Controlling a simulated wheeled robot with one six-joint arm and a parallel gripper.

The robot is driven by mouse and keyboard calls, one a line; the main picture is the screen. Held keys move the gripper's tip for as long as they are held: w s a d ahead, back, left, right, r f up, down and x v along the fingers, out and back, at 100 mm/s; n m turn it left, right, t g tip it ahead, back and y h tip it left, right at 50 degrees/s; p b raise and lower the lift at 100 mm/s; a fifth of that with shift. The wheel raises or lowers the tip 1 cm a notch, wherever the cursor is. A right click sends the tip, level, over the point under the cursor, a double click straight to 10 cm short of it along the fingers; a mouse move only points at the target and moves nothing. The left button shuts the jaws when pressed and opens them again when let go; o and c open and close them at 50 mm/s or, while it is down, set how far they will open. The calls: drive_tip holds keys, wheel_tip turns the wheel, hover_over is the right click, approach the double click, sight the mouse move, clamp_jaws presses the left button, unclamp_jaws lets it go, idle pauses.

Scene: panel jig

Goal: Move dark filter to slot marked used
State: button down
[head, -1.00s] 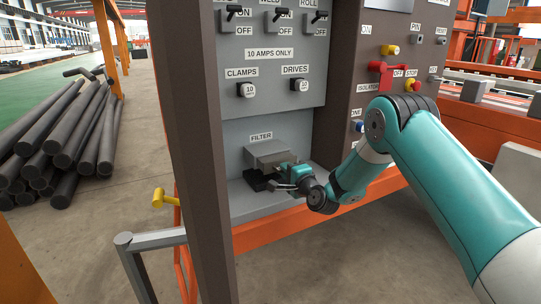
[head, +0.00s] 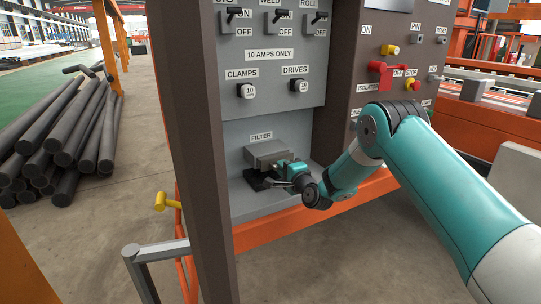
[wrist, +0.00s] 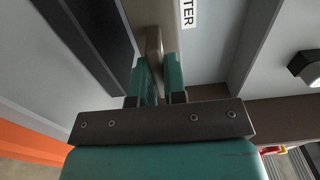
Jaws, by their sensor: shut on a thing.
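A grey filter box (head: 268,154) juts from the panel under the FILTER label (head: 261,135). In the wrist view the box (wrist: 135,12) lies beside the label. My gripper (head: 272,178) is at the front of the box, low down. In the wrist view its teal fingers (wrist: 159,70) are shut on a small brownish-grey tab (wrist: 153,45) that seems to belong to the box. A dark shape (head: 253,183) lies just below the box; I cannot tell if it is the dark filter or shadow. No slot marked used is seen.
A grey ledge (head: 245,204) runs below the box. Above are the CLAMPS (head: 246,91) and DRIVES (head: 299,87) knobs. The cabinet's dark side post (head: 190,150) stands left, and a red isolator handle (head: 379,70) is at right.

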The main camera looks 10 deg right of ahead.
drive_tip(key=shift+x, duration=1.2)
drive_tip(key=c, duration=1.1)
unclamp_jaws()
drive_tip(key=shift+v, duration=1.35)
drive_tip(key=shift+s+d+f, duration=0.15)
drive_tip(key=shift+s+d, duration=0.05)
drive_tip(key=shift+s, duration=0.45)
drive_tip(key=b+v, duration=0.4)
drive_tip(key=v, duration=0.1)
